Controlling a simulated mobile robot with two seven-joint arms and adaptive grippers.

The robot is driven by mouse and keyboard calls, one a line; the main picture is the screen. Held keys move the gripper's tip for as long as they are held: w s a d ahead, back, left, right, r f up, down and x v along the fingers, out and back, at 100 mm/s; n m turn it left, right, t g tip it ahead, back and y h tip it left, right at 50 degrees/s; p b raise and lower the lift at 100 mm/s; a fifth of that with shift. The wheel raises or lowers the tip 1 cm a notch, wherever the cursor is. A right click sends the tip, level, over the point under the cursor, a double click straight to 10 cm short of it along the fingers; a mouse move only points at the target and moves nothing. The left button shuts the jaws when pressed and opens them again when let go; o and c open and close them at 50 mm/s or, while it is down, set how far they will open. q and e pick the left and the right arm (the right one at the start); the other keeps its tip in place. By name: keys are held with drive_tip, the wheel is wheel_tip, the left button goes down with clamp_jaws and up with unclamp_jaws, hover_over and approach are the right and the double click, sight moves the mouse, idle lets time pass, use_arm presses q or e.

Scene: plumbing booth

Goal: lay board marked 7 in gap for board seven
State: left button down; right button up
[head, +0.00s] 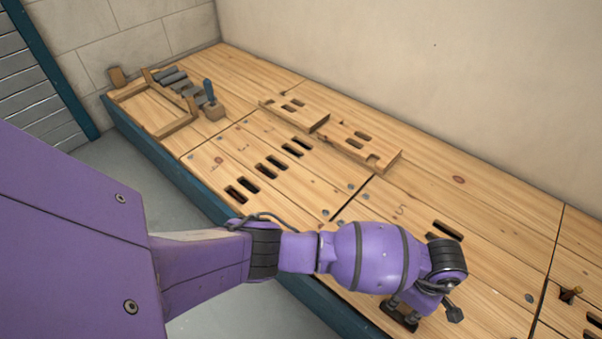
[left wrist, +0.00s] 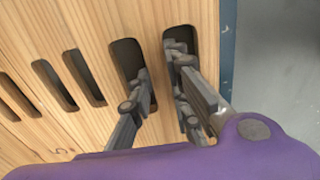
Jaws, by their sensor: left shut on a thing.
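My left gripper (head: 404,312) reaches down at the front right of the wooden deck. In the left wrist view its fingers (left wrist: 161,80) sit in two neighbouring slots and are shut on the strip of wood between them. That slotted board (head: 470,255) carries a mark that looks like a 5; it also shows in the left wrist view (left wrist: 105,30). It lies about level with the boards beside it. I cannot make out a board marked 7 or an open gap for it. My right gripper is out of view.
Two raised slotted wooden pieces (head: 293,107) (head: 368,140) lie at the back. A wooden frame (head: 155,124), grey blocks (head: 173,78) and a blue-handled tool (head: 209,91) stand at the far left. A wall (head: 430,70) runs behind the deck.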

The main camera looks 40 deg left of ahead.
sight(405, 305)
use_arm(q)
drive_tip(key=shift+w+d, duration=0.1)
drive_tip(key=shift+w, duration=0.1)
drive_tip(key=shift+f+b, duration=0.35)
drive_tip(key=shift+f, duration=0.35)
drive_tip(key=shift+f+b, duration=0.35)
drive_tip(key=shift+b, duration=0.05)
drive_tip(key=shift+f, duration=0.3)
idle(0.5)
drive_tip(key=shift+f, duration=0.2)
drive_tip(key=c, duration=1.6)
unclamp_jaws()
drive_tip(key=shift+o, duration=0.2)
